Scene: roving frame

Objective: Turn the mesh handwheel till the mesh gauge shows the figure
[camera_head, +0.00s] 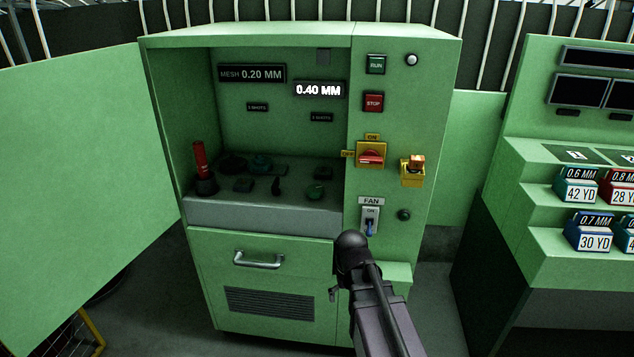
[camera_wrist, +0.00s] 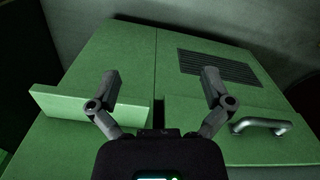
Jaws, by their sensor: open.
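The green cabinet (camera_head: 272,215) has an open recess with a dark label reading MESH 0.20 MM (camera_head: 252,74). A lit display reading 0.40 MM (camera_head: 318,90) is to its lower right. On the shaded recess shelf are a dark round part (camera_head: 233,164) and a greenish round part (camera_head: 261,163); I cannot tell which, if either, is the mesh handwheel. My gripper (camera_wrist: 160,82) is open and empty in the wrist view, its fingers wide apart before the cabinet's lower front. In the head view my arm hides part of that front, and the fingers cannot be made out.
A red-handled lever (camera_head: 201,165) stands at the shelf's left. RUN (camera_head: 376,64) and STOP (camera_head: 373,102) buttons, a red rotary switch (camera_head: 371,155) and a FAN switch (camera_head: 369,220) are on the right panel. A drawer handle (camera_head: 259,260) juts out. A stepped stand (camera_head: 560,190) holds labelled boxes.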

